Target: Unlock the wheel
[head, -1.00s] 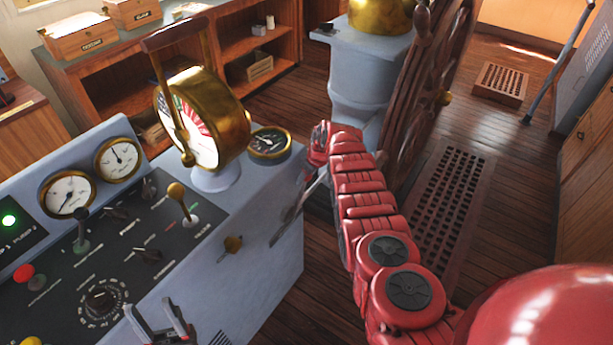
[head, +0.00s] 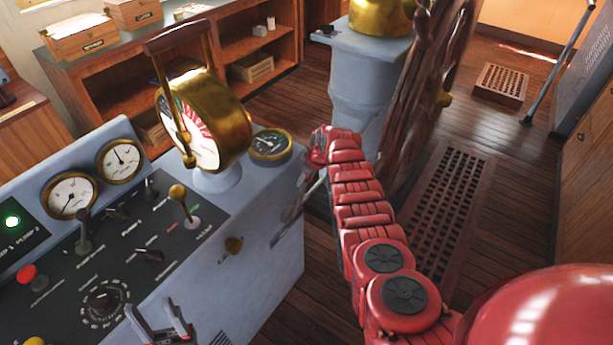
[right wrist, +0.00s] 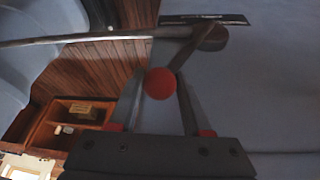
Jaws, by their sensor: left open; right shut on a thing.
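The dark wooden ship's wheel (head: 425,85) stands beyond the grey console, seen nearly edge-on in the head view. In the right wrist view, a lever with a red ball knob (right wrist: 160,83) runs from a round pivot (right wrist: 210,38) on the grey console side, below a dark plate (right wrist: 205,19). My right gripper (right wrist: 158,90) is shut on the red knob, one finger on each side. In the head view the knob is hidden, and my red right arm reaches past the console's right side. My left gripper (head: 158,315) is open and empty over the console's lower front.
The grey console (head: 265,205) carries gauges, small levers and a brass telegraph (head: 222,130). A grey pedestal (head: 365,80) with a brass top stands behind my right arm. A floor grating (head: 445,205) lies to the right. Wooden shelves (head: 240,50) line the back.

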